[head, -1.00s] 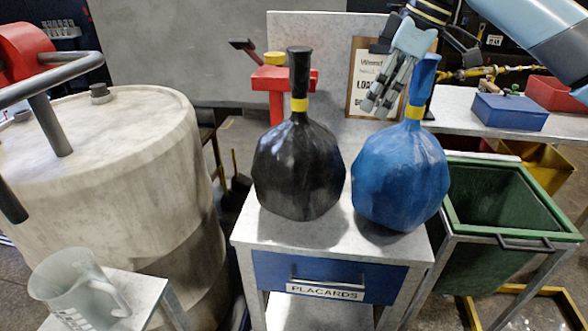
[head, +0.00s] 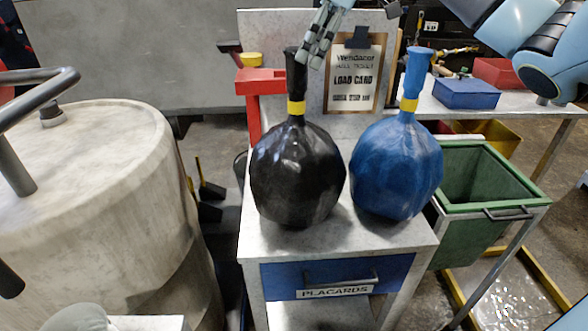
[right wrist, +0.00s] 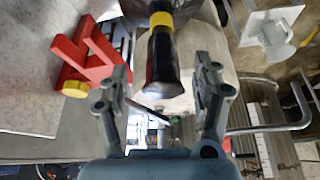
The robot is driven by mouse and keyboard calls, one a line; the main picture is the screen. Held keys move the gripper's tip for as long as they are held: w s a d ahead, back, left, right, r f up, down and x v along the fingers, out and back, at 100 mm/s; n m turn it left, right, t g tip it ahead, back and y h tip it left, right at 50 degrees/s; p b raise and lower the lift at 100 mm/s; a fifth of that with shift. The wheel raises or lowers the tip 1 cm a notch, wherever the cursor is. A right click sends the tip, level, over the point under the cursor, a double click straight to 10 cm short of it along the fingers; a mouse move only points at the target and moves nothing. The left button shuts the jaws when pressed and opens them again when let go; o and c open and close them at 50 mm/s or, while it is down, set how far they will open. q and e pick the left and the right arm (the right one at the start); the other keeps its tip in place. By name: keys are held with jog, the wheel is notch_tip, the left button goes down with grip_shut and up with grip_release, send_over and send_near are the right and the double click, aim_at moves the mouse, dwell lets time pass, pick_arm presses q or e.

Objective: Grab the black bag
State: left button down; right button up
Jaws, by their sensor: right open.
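The black bag (head: 298,175) stands upright on a small metal table (head: 262,239), its twisted neck tied with a yellow band. My right gripper (head: 306,62) is right beside the top of that neck in the head view. In the right wrist view the open gripper (right wrist: 160,98) has its fingers to either side, with the black neck (right wrist: 163,62) reaching between them from the top. I cannot tell whether the fingers touch it. A blue bag (head: 397,172) with a yellow band stands just right of the black one. My left gripper is not in view.
A large pale drum (head: 95,190) with a grey handle stands at the left. A red bracket (head: 258,88) and a load card (head: 354,78) are behind the bags. A green bin (head: 480,180) stands right of the table.

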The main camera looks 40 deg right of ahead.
aim_at(297, 73)
jog(key=x, duration=0.2)
jog(key=p+x, duration=0.1)
jog(key=x, duration=0.2)
jog(key=shift+w+a, duration=0.3)
jog(key=shift+a, duration=0.15)
jog(key=shift+f, duration=0.25)
jog(key=c, duration=0.6)
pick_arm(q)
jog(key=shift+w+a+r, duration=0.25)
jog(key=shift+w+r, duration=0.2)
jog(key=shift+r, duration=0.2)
pick_arm(e)
jog(key=shift+r, duration=0.1)
grip_shut()
